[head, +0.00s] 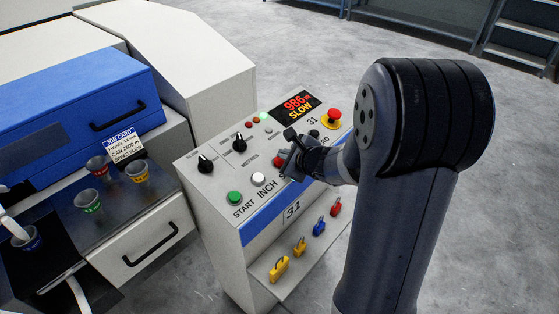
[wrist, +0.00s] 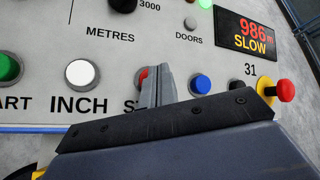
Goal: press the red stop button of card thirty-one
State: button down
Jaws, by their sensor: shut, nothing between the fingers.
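The red stop button (head: 278,161) is on the sloped top of the white control box marked 31 (head: 222,175), right of the white INCH button. In the wrist view only a sliver of the red button (wrist: 143,75) shows, beside the fingers that cover the rest. My gripper (head: 287,153) is shut and empty, with its tips right at the button. In the wrist view the shut fingers (wrist: 156,78) stand over the button's right part. I cannot tell whether they touch it. The label below is mostly hidden behind my gripper.
The green START button (head: 235,198) and white INCH button (head: 259,179) lie left of it. A blue button (wrist: 200,84) and a red mushroom button on yellow (head: 334,116) lie right. The display (head: 296,105) reads 986 m, SLOW. Coloured padlocks (head: 300,246) hang below.

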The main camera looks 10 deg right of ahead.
jog(key=shift+f+b, duration=0.4)
jog(key=shift+b, duration=0.1)
jog(key=shift+w+a+f+b, duration=0.15)
jog(key=shift+f+b, duration=0.3)
jog(key=shift+b, duration=0.15)
dwell(0.6)
jog(key=shift+r, duration=0.15)
jog(key=shift+s+r+p, duration=0.2)
jog(key=shift+r+p, duration=0.45)
jog(key=shift+r, duration=0.1)
jog(key=r+p, duration=0.2)
jog(key=r, duration=0.1)
jog(key=s+d+r+p, duration=0.1)
jog(key=shift+r+p, duration=0.35)
jog(key=shift+r, duration=0.05)
dwell(0.6)
